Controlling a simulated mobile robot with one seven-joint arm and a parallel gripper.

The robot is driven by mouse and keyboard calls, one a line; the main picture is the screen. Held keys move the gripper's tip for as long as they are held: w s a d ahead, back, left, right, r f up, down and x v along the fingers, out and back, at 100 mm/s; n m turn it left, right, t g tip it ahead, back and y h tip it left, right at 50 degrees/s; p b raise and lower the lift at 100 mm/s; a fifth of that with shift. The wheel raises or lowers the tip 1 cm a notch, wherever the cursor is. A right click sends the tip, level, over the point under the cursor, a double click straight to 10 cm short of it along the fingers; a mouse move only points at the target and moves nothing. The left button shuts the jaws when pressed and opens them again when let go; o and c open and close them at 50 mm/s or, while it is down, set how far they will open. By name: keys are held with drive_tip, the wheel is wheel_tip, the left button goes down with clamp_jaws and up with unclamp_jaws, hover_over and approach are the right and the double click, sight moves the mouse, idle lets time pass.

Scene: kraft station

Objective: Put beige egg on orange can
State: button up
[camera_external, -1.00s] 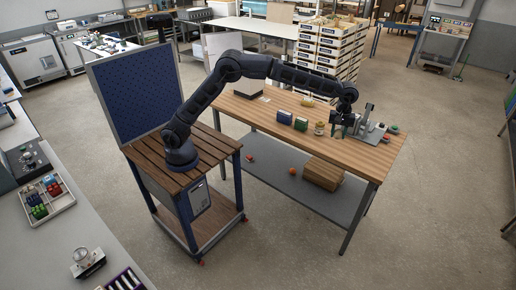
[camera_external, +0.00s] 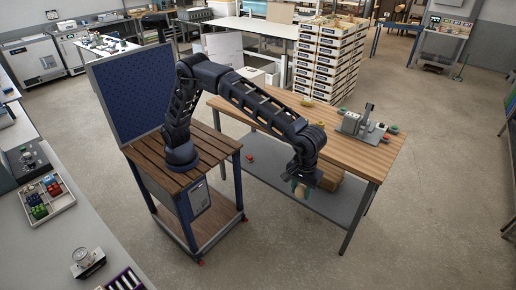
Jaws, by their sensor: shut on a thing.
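My gripper (camera_external: 300,188) hangs low in front of the long wooden table's near edge. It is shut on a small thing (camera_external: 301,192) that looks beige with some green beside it. It is too small and partly covered to name for sure, and I cannot make out a beige egg elsewhere. I cannot pick out an orange can; my arm hides the middle of the tabletop.
The wooden table (camera_external: 352,152) has a grey device (camera_external: 352,122) with small coloured items at its right end and a small yellow item (camera_external: 307,101) at the back. A red round thing (camera_external: 250,159) lies on the lower shelf (camera_external: 330,202).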

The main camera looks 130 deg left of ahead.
drive_tip(key=s+d+r+m, duration=0.1)
drive_tip(key=s+d, duration=0.2)
drive_tip(key=d, duration=0.8)
drive_tip(key=s+d+m, duration=0.1)
drive_tip(key=s+d, duration=0.2)
drive_tip(key=d, duration=0.8)
drive_tip(key=r+m, duration=0.2)
drive_tip(key=m, duration=0.5)
hover_over(80, 254)
wheel_tip(80, 254, down, 20)
drive_tip(key=shift+s+r, duration=0.1)
drive_tip(key=shift+r, duration=0.15)
drive_tip(key=shift+f, duration=0.1)
drive_tip(key=o, duration=0.5)
drive_tip(key=shift+o, duration=1.3)
